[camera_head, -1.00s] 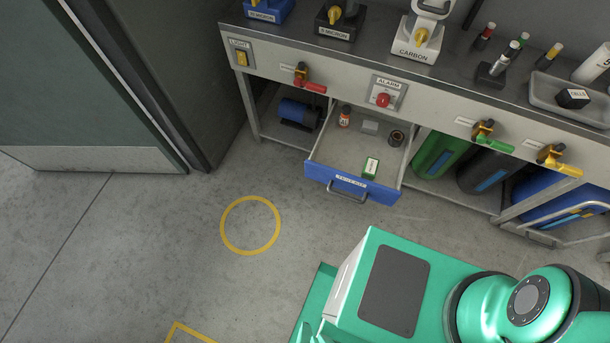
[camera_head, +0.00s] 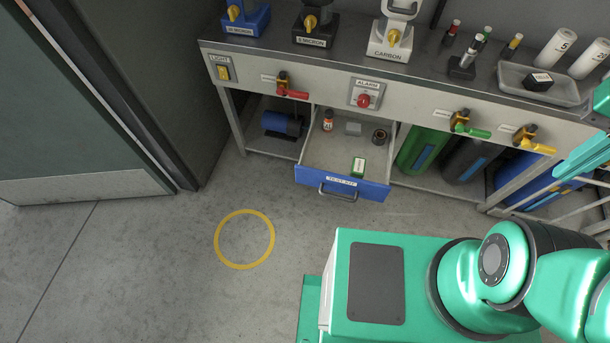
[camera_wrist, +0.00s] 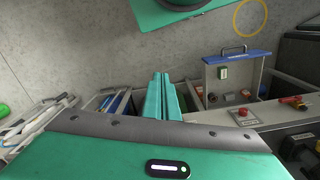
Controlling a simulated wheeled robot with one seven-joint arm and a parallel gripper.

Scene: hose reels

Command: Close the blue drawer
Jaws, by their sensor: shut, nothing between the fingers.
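The blue drawer (camera_head: 343,184) stands pulled out under the bench, its blue front with a label and a grey bar handle (camera_head: 338,193) facing the floor space. Inside it lie a small red-and-white bottle, a grey block, a dark round part and a green-and-white box (camera_head: 358,166). In the wrist view the drawer front (camera_wrist: 237,58) shows at the upper right with its handle outward. My gripper (camera_wrist: 161,76) shows in the wrist view, fingers together and empty, to the left of the drawer and apart from it. In the head view the fingers are not clearly seen.
The bench (camera_head: 420,93) carries filter housings, small bottles and a grey tray (camera_head: 545,85). Red, green and yellow valve levers and a red alarm button (camera_head: 363,101) stick out of its front. Cylinders stand below. The floor before the drawer, with a yellow ring (camera_head: 244,239), is clear.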

